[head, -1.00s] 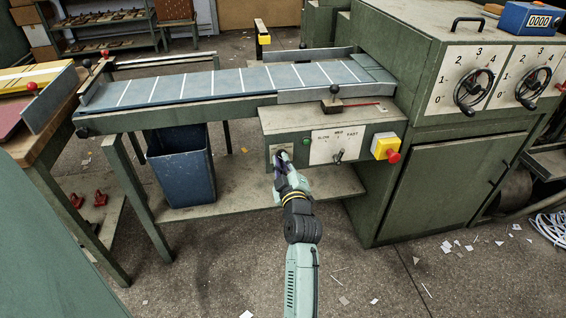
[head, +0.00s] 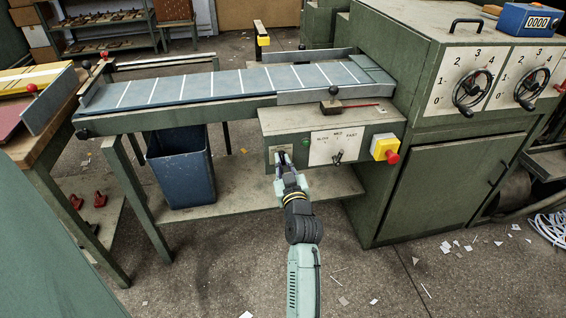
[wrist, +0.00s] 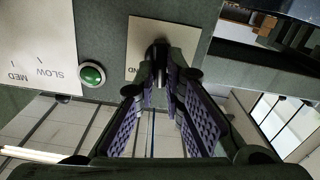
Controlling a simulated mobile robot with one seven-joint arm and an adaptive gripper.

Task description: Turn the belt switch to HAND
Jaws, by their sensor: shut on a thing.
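The belt switch is a dark knob (wrist: 159,48) on a pale plate (wrist: 140,38), on the front of the green control box (head: 265,125) under the belt. In the wrist view the letters "ND" show beside the knob; the rest of the label is hidden. My gripper (wrist: 158,78) is shut on the knob, with its purple-padded fingers on either side. In the head view my gripper (head: 282,163) covers much of the plate. Which way the knob points cannot be told.
A green button (wrist: 92,74) sits close beside the plate. A SLOW/MED/FAST panel (head: 322,155) with a toggle and a yellow box with a red button (head: 392,157) are further right. The belt (head: 170,90) is above, and a blue bin (head: 180,175) stands below left.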

